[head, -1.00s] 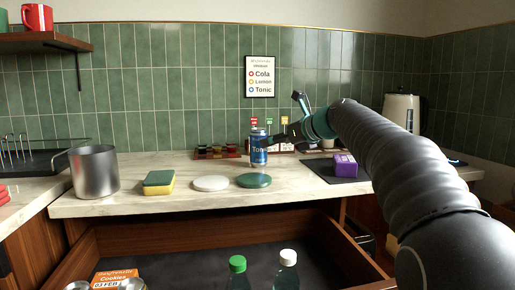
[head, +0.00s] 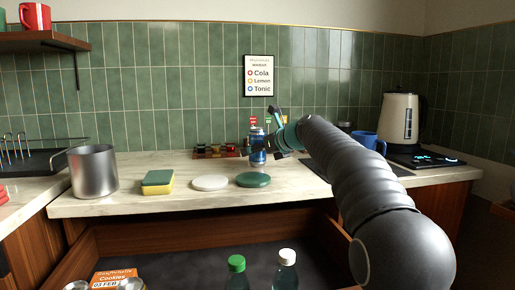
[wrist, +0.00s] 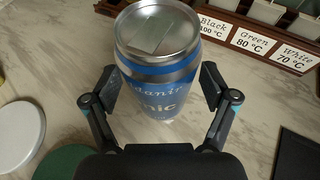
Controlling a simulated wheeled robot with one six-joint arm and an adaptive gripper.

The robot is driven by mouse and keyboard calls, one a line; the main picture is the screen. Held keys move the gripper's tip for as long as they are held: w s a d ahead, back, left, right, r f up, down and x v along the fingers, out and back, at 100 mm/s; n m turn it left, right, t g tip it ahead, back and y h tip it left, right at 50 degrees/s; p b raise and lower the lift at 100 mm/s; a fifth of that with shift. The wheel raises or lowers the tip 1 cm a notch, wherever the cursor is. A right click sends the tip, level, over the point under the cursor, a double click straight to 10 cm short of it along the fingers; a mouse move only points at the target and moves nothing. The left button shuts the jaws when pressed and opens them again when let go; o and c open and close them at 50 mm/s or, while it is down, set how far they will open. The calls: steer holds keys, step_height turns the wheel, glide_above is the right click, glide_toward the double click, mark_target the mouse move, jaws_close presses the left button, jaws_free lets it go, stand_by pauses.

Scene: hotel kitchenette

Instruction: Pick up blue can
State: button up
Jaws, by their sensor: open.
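The blue can (head: 257,148) stands upright on the marble counter, with a silver top and a label ending in "nic". In the wrist view the can (wrist: 157,75) is between the two open fingers of my gripper (wrist: 158,92). The finger pads are on either side of it, and I cannot tell for sure whether they touch it. In the head view my gripper (head: 268,150) is at the can and partly covers it.
A green disc (head: 254,180), a white disc (head: 211,183) and a sponge (head: 158,182) lie left of the can. A tea box rack (wrist: 262,30) stands close behind it. A metal pot (head: 93,171), blue mug (head: 369,141) and kettle (head: 398,119) are farther off. An open drawer (head: 200,246) holds bottles below.

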mark_target(258, 128)
steer(key=c, duration=1.5)
steer(key=shift+r, duration=0.1)
steer(key=shift+r+p, duration=0.6)
steer(key=shift+r, duration=4.3)
